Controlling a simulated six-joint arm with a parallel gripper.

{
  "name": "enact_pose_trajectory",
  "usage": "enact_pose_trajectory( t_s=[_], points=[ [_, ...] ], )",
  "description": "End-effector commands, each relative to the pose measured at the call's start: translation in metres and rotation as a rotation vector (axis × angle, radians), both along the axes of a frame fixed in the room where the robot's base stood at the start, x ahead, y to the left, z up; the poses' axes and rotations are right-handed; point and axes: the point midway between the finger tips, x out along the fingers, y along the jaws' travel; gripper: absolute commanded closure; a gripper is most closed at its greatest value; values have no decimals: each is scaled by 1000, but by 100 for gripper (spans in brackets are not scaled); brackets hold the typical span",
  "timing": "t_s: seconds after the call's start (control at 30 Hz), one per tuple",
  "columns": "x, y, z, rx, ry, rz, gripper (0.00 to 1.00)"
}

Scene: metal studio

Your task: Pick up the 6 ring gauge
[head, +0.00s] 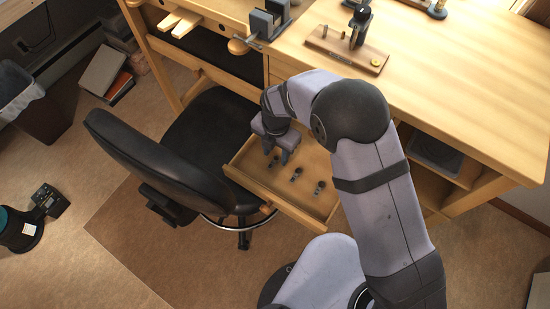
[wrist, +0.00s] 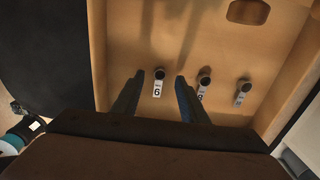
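Three small dark ring gauges with white tags lie in a row in the open wooden drawer (head: 305,197). In the wrist view the left one is the 6 ring gauge (wrist: 160,73), whose tag appears to read 6. In the head view it seems to be the gauge (head: 273,161) nearest my gripper (head: 278,157). My gripper's two fingers are open in the wrist view (wrist: 160,77), with that gauge showing between their tips. The fingers look empty, and I cannot tell how high they are above the drawer floor.
A second gauge (wrist: 203,82) and a third gauge (wrist: 243,88) lie to the right; their tags are hard to read. Drawer walls surround them. A black chair (head: 150,160) stands left of the drawer, and the wooden bench (head: 450,75) is above it.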

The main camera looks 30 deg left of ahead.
Motion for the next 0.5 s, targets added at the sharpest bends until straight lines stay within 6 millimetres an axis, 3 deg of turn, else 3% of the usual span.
enact_pose_trajectory(
  t_s=[0.13, 0.43, 0.5],
  points=[
    [0, 0, -14, 0, 0, 0, 60],
    [0, 1, -17, 2, -1, 0, 60],
    [0, 1, -17, 2, -1, 0, 77]
  ],
)
